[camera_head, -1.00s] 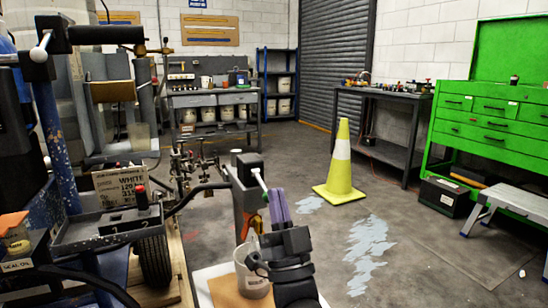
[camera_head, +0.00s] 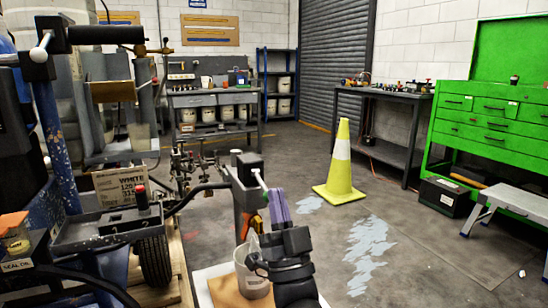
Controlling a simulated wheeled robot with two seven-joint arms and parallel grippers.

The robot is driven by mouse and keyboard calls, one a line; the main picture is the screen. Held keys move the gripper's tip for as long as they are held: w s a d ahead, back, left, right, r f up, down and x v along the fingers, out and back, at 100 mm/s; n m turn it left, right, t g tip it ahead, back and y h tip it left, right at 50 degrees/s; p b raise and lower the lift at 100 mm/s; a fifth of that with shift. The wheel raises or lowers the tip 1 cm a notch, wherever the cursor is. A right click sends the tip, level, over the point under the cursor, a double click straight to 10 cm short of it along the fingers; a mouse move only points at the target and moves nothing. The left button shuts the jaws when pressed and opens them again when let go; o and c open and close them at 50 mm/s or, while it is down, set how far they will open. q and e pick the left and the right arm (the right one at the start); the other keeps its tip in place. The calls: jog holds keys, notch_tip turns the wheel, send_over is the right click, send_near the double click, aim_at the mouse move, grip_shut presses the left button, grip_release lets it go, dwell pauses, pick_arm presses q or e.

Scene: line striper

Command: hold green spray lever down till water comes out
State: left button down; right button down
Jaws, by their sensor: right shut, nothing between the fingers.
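My right gripper (camera_head: 280,208) is low in the middle, with its two purple fingers pointing up and shut with nothing between them. Just left of the fingertips, a thin pale lever (camera_head: 261,180) slants down from a dark block (camera_head: 249,168) on the striper's arm. An orange and yellow part (camera_head: 256,223) sits below. A white bucket (camera_head: 252,278) stands underneath, partly hidden by my right arm. I see no water coming out. My left gripper is not in view.
The line striper (camera_head: 100,228) fills the left side. A yellow cone (camera_head: 339,170) stands on the floor beside pale painted patches (camera_head: 370,250). A green tool chest (camera_head: 485,120) and grey step (camera_head: 510,200) are at right.

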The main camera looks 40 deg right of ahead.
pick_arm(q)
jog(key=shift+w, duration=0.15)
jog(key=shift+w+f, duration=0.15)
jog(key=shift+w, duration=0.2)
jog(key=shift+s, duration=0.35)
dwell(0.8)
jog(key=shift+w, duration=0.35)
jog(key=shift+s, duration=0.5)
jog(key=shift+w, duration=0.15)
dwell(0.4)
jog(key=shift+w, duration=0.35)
